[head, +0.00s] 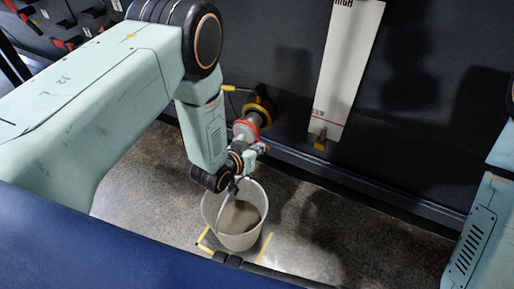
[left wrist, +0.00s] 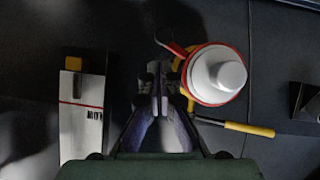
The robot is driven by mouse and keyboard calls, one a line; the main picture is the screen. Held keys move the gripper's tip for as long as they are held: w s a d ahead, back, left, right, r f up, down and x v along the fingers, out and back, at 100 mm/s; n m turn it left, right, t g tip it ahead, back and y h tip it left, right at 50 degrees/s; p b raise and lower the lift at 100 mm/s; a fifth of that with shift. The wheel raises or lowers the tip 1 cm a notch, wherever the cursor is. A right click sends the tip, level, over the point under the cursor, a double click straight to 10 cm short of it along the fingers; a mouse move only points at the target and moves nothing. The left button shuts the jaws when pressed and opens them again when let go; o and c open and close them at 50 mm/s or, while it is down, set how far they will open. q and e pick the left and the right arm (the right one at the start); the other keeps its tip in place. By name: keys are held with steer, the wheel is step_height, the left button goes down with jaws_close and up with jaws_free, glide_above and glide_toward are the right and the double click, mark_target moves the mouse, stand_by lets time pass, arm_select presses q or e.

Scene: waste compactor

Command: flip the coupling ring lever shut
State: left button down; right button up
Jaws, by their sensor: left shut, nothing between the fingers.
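The pipe coupling, with a white cap and red ring, (head: 245,129) (left wrist: 215,75) projects from the dark wall. A short red lever (left wrist: 172,42) sticks out from its ring, toward the upper left in the left wrist view. My left gripper (left wrist: 157,85) is shut and empty, beside the coupling and just below the red lever in that view. I see no clear contact with it. In the head view my left wrist partly covers the coupling, and the fingertips are hard to make out. My right gripper is out of view.
A yellow-handled lever (head: 229,88) (left wrist: 250,129) sits by the coupling. A white bucket (head: 209,213) stands on the floor below. A white gauge panel (head: 346,70) (left wrist: 85,120) is on the wall, to the right in the head view. The floor right of the bucket is clear.

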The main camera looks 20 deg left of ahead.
arm_select(q)
steer(key=p+v, duration=0.3)
steer(key=v, duration=0.7)
steer(key=shift+d+r, duration=0.25)
steer(key=shift+r, duration=0.2)
steer(key=shift+s, duration=0.15)
steer(key=s+a+f+g+y, duration=0.25)
steer(key=s+f+g, duration=0.35)
steer(key=s, duration=0.7)
steer(key=s+a+n+g, duration=0.1)
steer(key=s+a+g, duration=0.2)
steer(key=s, duration=1.3)
steer(key=r+g, duration=0.1)
steer(key=g, duration=0.2)
steer(key=shift+n+y, duration=0.3)
steer(key=shift+y, duration=0.05)
steer(key=shift+s+a, duration=0.1)
